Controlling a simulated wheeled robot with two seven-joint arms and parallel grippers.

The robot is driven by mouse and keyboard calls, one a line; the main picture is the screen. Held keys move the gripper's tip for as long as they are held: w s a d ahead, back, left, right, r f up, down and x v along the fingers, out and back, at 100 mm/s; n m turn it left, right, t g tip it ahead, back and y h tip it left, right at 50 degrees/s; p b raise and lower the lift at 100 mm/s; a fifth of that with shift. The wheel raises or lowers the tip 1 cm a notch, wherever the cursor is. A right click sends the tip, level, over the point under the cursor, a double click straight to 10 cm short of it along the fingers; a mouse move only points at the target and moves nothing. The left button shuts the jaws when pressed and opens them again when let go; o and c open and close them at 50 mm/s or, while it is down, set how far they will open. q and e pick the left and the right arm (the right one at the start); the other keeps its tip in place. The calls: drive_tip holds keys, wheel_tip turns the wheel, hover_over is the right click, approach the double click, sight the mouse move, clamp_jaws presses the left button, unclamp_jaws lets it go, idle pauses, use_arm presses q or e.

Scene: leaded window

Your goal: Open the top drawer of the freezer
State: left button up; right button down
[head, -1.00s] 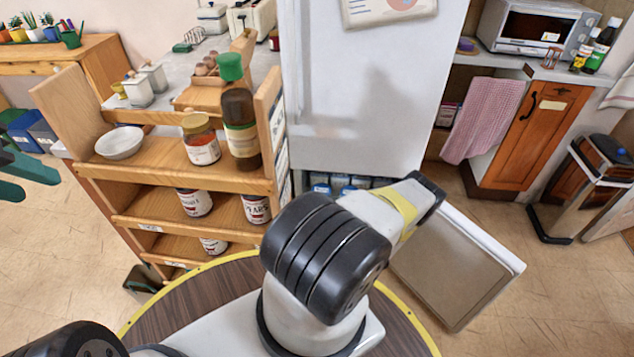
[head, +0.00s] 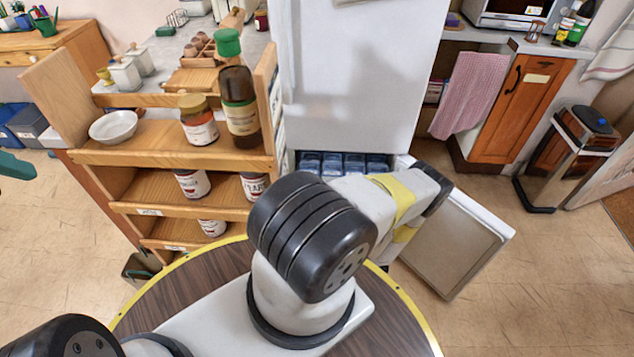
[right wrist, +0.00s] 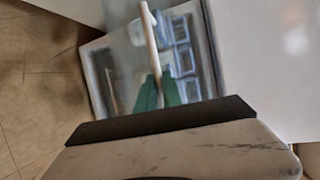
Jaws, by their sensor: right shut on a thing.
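The freezer (head: 418,156) is the lower part of the tall white fridge. Its door (head: 458,243) stands open to the right. A row of blue tubs (head: 345,163) shows in the top drawer, just below the fridge's upper door. In the right wrist view, my right gripper's green fingers (right wrist: 160,92) are shut on a pale bar, the drawer handle (right wrist: 149,30), with blue tubs (right wrist: 182,45) beyond. My arm hides the right gripper and the drawer front in the head view. My left gripper (head: 16,165) shows only a green finger at the left edge.
A wooden shelf cart (head: 165,157) with jars, a bottle and a bowl stands close on the left. A counter with an orange cabinet (head: 525,105) and a bin (head: 570,160) are on the right. Floor is clear at lower right.

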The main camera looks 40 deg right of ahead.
idle(0.3)
drive_tip(key=c, duration=1.8)
unclamp_jaws()
drive_tip(key=shift+o, duration=0.2)
drive_tip(key=v, duration=0.8)
